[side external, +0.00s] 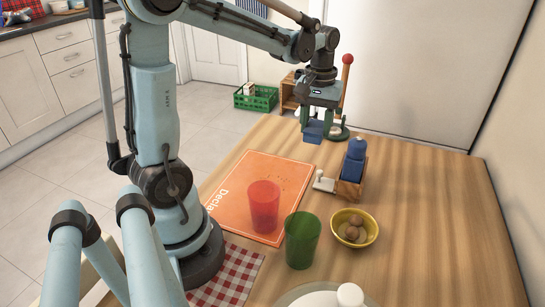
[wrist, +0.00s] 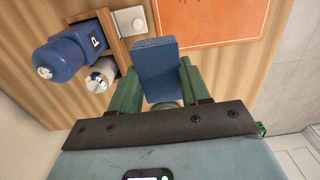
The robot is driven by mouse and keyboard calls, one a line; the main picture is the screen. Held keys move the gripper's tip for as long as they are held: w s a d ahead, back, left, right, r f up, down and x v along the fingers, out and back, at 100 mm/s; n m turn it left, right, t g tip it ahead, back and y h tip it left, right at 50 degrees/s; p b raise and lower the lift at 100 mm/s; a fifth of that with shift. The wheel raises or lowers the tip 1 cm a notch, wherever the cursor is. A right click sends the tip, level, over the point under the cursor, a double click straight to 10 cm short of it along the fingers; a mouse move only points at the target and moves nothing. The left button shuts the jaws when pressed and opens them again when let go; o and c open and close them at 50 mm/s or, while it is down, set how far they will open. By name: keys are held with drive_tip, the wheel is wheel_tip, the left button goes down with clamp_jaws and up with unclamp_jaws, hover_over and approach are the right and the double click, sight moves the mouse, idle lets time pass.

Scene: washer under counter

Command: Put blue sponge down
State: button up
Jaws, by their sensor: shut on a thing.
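The blue sponge (side external: 313,132) is held between the green fingers of my gripper (side external: 315,122) at the far end of the wooden table. In the wrist view the sponge (wrist: 155,70) stands out beyond the fingertips, with a green finger of my gripper (wrist: 156,80) against each side. The jaws are shut on it. The sponge is over or at the tabletop (side external: 430,220); I cannot tell whether its lower end touches the wood.
A wooden caddy (side external: 347,190) with a blue bottle (side external: 355,160) stands right of the sponge. A red-knobbed post (side external: 347,60) is just behind. An orange sheet (side external: 250,180), red cup (side external: 264,205), green cup (side external: 302,240) and yellow bowl (side external: 341,240) are nearer. The table's right side is clear.

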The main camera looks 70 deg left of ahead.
drive_tip(key=shift+w+a+f, duration=0.1)
drive_tip(key=shift+w+a, duration=0.05)
drive_tip(key=shift+w, duration=0.35)
drive_tip(key=shift+w+a+f, duration=0.1)
drive_tip(key=shift+w+a, duration=0.05)
drive_tip(key=shift+w, duration=0.3)
drive_tip(key=shift+w+a, duration=0.15)
drive_tip(key=shift+w, duration=0.05)
hover_over(296, 148)
wheel_tip(296, 148, down, 7)
drive_tip(key=shift+a, duration=0.1)
drive_tip(key=shift+f, duration=2)
drive_tip(key=shift+f, duration=0.15)
drive_tip(key=o, duration=1.2)
